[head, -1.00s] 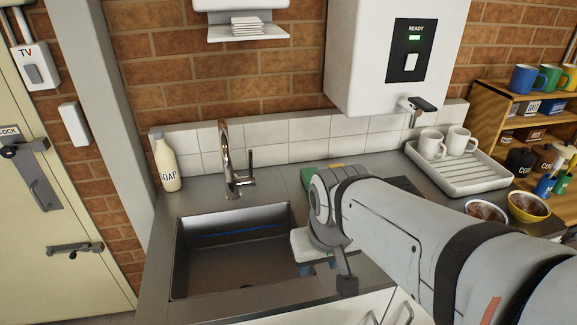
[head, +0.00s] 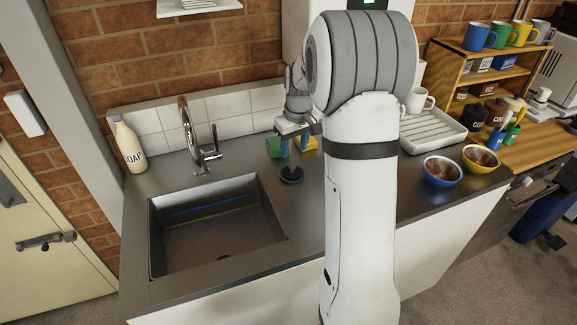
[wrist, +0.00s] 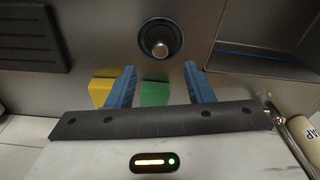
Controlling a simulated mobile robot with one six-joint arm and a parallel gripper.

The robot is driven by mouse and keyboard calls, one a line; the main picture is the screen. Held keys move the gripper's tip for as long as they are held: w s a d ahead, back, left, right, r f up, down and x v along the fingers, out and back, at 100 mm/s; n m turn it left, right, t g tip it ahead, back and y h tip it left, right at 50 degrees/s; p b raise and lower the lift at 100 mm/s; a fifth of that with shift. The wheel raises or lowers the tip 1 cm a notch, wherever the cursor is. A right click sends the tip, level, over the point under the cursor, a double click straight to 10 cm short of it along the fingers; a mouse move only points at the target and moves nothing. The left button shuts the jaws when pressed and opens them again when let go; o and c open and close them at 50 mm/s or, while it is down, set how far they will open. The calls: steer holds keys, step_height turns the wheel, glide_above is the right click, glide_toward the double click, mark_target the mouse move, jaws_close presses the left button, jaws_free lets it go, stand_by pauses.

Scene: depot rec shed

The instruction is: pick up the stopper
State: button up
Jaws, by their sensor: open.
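The stopper (head: 291,175) is a dark round disc with a raised middle, standing on the grey counter just right of the sink. In the wrist view the stopper (wrist: 161,38) shows as a black ring with a shiny metal knob, beyond the fingertips and roughly centred between them. My gripper (head: 294,145) is open and empty, its blue fingers pointing down above the counter close to the stopper. Both fingers of my gripper (wrist: 159,70) show spread apart in the wrist view, not touching the stopper.
The sink basin (head: 160,238) lies left of the stopper, with a tall tap (head: 187,130) and soap bottle (head: 129,146) behind. A green block (head: 273,147) and a yellow block (head: 307,145) sit by my gripper. Two bowls (head: 441,171) and a white rack (head: 430,134) stand right.

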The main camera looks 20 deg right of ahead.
mark_target(292, 164)
steer(key=shift+w+d+f, duration=0.15)
steer(key=shift+w+f, duration=0.05)
steer(key=shift+f, duration=0.2)
steer(key=f, duration=0.2)
steer(key=f+p, duration=0.1)
steer(key=f, duration=0.4)
steer(key=shift+w+a+f, duration=0.15)
steer(key=shift+w+a, duration=0.1)
steer(key=shift+w, duration=0.1)
steer(key=shift+c, duration=0.6)
jaws_close()
